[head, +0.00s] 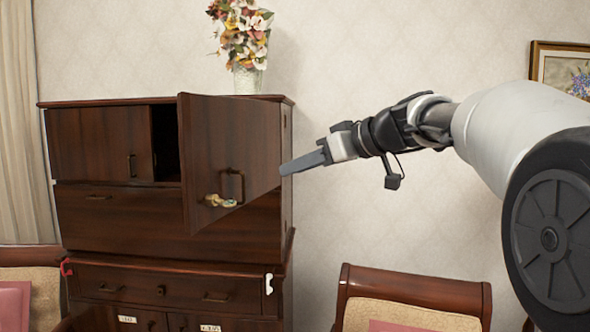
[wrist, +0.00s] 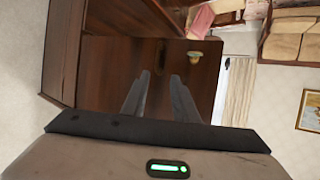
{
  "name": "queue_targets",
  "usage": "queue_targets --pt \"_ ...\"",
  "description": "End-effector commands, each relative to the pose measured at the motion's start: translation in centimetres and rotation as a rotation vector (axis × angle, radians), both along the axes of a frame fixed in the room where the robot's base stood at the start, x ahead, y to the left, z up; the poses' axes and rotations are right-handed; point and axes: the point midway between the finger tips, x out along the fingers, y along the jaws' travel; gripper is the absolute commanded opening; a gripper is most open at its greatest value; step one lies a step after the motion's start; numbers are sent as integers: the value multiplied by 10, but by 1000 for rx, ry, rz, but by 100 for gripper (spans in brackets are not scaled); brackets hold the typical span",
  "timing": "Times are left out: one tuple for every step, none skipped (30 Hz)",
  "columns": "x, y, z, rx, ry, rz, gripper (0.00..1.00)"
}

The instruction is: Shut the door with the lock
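The door with the lock (head: 225,130) is a dark wood panel at the upper right of the cabinet. It stands open, swung outward, with its left edge toward me and a dark gap beside it. It bears a brass lock (head: 220,201) and a curved handle (head: 238,185). In the wrist view the door (wrist: 110,60) lies ahead of the fingers, with the lock (wrist: 194,58) at upper right. My gripper (head: 285,168) is by the door's right side in the head view; contact cannot be told. Its fingers (wrist: 160,80) are apart with nothing between them.
The cabinet's left door (head: 95,145) is shut. A vase of flowers (head: 247,70) stands on the cabinet top. Drawers (head: 165,290) are below. A chair (head: 415,290) stands at lower right, another at lower left. A framed picture (head: 562,68) hangs on the right wall.

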Motion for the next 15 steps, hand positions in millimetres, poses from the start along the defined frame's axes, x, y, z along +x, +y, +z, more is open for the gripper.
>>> queue_targets --pt "0 0 0 0 0 0 27" --pt "0 0 0 0 0 0 27" --pt "0 0 0 1 1 0 23" --pt "0 0 -1 3 4 -1 18" --pt "-1 1 -2 9 15 -3 13" --pt "-3 3 -6 30 45 -8 6" --pt "-6 5 -10 55 82 -15 1" --pt "-9 8 -15 89 131 -26 0" --pt "-15 13 -24 144 218 -42 0" --pt "-21 17 -32 195 297 -56 0" --pt "-27 21 -39 248 382 -75 0" --pt "-36 26 -49 321 504 -102 0" --pt "-42 30 -56 373 595 -121 0" --pt "-49 34 -62 424 685 -141 0" --pt "-57 39 -70 486 800 -166 0"
